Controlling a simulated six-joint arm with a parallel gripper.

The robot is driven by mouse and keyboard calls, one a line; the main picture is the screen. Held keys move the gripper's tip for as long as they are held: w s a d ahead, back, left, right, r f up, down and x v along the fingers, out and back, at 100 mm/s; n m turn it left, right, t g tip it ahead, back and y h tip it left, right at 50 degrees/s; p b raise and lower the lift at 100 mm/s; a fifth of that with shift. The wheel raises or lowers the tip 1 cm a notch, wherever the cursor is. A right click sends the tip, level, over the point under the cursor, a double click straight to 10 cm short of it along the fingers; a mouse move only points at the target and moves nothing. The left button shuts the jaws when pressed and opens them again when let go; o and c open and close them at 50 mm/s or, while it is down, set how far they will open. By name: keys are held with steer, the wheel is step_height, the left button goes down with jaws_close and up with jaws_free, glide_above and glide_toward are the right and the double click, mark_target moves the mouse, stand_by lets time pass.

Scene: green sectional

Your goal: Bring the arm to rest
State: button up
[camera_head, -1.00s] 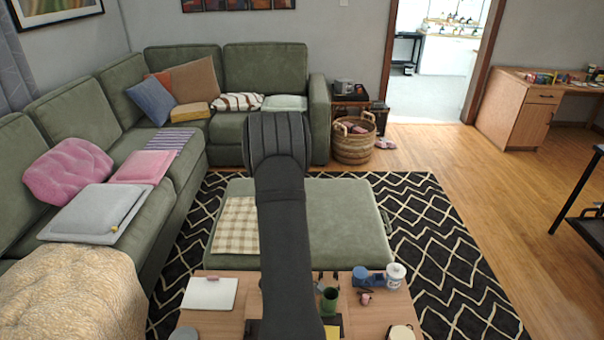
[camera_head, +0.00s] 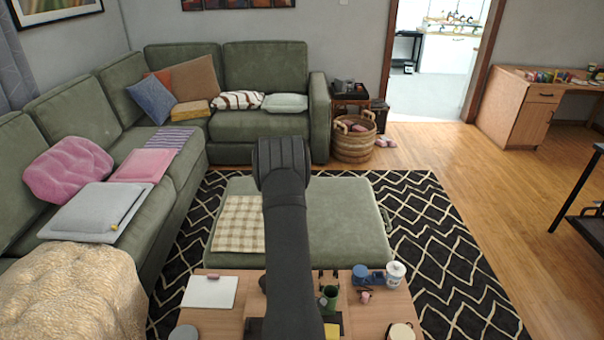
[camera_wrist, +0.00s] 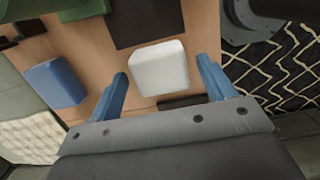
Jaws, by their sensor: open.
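My arm (camera_head: 285,230) rises over the wooden table in the head view, its dark upper end in front of the green ottoman; my gripper's fingers are hidden there. In the wrist view my gripper (camera_wrist: 162,72) shows two blue fingers spread apart with nothing held between them. A white block-like object (camera_wrist: 159,68) lies on the tabletop beyond the fingertips, apart from them as far as I can tell. A blue object (camera_wrist: 55,83) lies to its left.
The wooden table (camera_head: 390,308) carries a white pad (camera_head: 209,292), a green cup (camera_head: 329,298), a blue item (camera_head: 361,275) and a white container (camera_head: 395,273). Behind it is the ottoman (camera_head: 345,215) on a patterned rug (camera_head: 440,240). A green sectional (camera_head: 70,115) stands at the left.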

steer(key=shift+s+d+f, duration=0.1)
steer(key=shift+f, duration=0.6)
steer(key=shift+r, duration=0.3)
step_height(320, 180, up, 4)
steer(key=shift+f, duration=0.25)
steer(key=s+d+r, duration=0.6)
steer(key=d+r, duration=0.1)
steer(key=d, duration=0.3)
steer(key=w+a+f, duration=0.1)
steer(key=a, duration=0.8)
steer(key=w+a, duration=0.1)
steer(key=a, duration=0.9)
steer(key=shift+w+f, duration=0.35)
steer(key=d+r, duration=0.1)
steer(key=d, duration=1.4)
steer(key=shift+s+d+r, duration=0.2)
steer(key=shift+s+d, duration=0.05)
steer(key=shift+s, duration=0.2)
